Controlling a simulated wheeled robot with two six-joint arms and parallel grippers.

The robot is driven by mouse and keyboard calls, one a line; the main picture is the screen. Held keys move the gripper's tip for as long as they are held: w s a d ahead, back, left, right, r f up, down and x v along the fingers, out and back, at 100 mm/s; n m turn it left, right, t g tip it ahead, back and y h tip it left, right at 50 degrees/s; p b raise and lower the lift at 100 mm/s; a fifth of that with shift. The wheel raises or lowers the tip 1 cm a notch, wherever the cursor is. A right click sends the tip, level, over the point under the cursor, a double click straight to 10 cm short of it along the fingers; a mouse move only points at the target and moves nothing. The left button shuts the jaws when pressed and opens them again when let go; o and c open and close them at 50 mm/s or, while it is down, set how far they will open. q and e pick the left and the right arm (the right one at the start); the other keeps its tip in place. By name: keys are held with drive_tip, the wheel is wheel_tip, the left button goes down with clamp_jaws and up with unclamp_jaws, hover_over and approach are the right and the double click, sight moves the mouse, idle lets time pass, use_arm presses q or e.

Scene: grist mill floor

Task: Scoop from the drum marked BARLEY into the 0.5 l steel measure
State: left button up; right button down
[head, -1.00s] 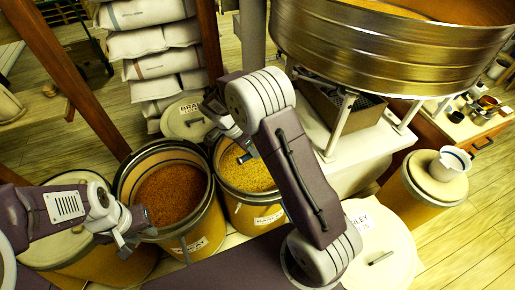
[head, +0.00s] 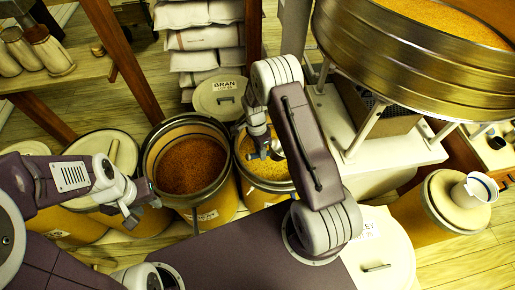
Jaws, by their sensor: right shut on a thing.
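An open drum of yellow grain (head: 258,188) stands in the middle; its own label is too small and partly covered to read. A pale round lid (head: 400,262) to its right, partly behind my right arm, has a label ending in "LEY". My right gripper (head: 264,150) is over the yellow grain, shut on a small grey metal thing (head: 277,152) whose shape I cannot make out. I cannot tell whether it touches the grain. My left gripper (head: 141,203) is open and empty, beside the open drum of red-brown grain (head: 213,209). I cannot pick out the steel measure.
A lidded BRAN drum (head: 218,99) stands behind, below stacked sacks (head: 205,38). A large metal sieve (head: 400,62) on a white stand fills the upper right. A white cup with a dark rim (head: 480,189) sits on a lidded drum (head: 445,210) at right. More lidded drums are at left.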

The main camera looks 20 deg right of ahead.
drive_tip(key=f+y+b, duration=0.1)
drive_tip(key=b, duration=0.1)
drive_tip(key=d+f+y+b, duration=0.1)
drive_tip(key=b, duration=0.1)
drive_tip(key=d+f+y+b, duration=0.1)
drive_tip(key=y+b, duration=0.1)
drive_tip(key=shift+w+f, duration=0.15)
wheel_tip(320, 180, down, 17)
drive_tip(key=d+h+b, duration=0.1)
drive_tip(key=h+b, duration=0.7)
drive_tip(key=b, duration=1.4)
drive_tip(key=a+r+y+p, duration=0.1)
drive_tip(key=r+p, duration=0.4)
drive_tip(key=p, duration=0.1)
drive_tip(key=a+r+y+p, duration=0.1)
drive_tip(key=r+p, duration=0.5)
drive_tip(key=a+r+y+p, duration=0.1)
drive_tip(key=r+p, duration=0.5)
drive_tip(key=p, duration=0.1)
drive_tip(key=shift+r, duration=0.25)
drive_tip(key=shift+a+r+h+b, duration=0.5)
drive_tip(key=shift+h+b, duration=0.1)
drive_tip(key=shift+h, duration=0.4)
drive_tip(key=shift+a+r+h, duration=0.3)
drive_tip(key=shift+r+h, duration=0.25)
drive_tip(key=shift+h, duration=0.15)
drive_tip(key=shift+r, duration=0.15)
drive_tip(key=shift+s, duration=0.2)
